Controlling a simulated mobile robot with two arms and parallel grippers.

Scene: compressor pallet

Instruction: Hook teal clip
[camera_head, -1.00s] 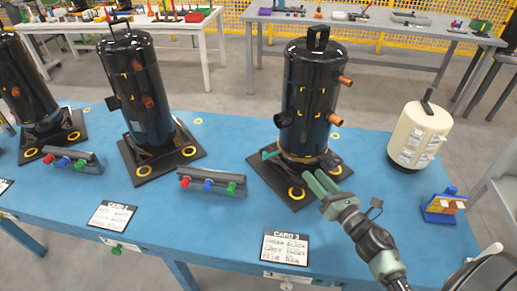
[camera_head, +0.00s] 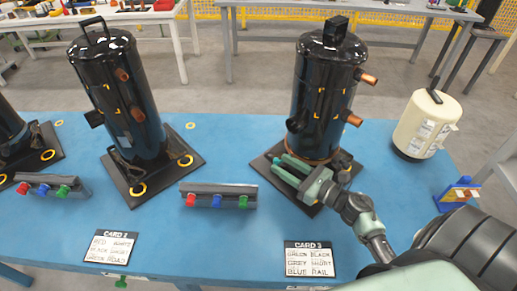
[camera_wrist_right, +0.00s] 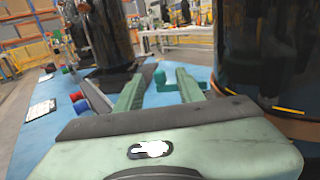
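The black compressor (camera_head: 322,105) on the right stands upright on its dark base plate (camera_head: 262,168). My right gripper (camera_head: 283,166) is low at the near left side of its foot, its two green fingers apart. In the right wrist view, a small teal clip (camera_wrist_right: 160,78) shows at and between the spread fingertips (camera_wrist_right: 157,88), beside the compressor's foot. The fingers are not closed on it. I cannot tell whether they touch it. In the head view the clip cannot be told apart from the fingers. My left gripper is not in view.
A rail with red, blue and green knobs (camera_head: 217,195) lies left of the gripper. CARD 3 (camera_head: 310,260) lies at the table's front edge. A cream tank (camera_head: 424,125) and a small blue-and-yellow block (camera_head: 458,194) stand to the right. Another black compressor (camera_head: 118,95) stands left.

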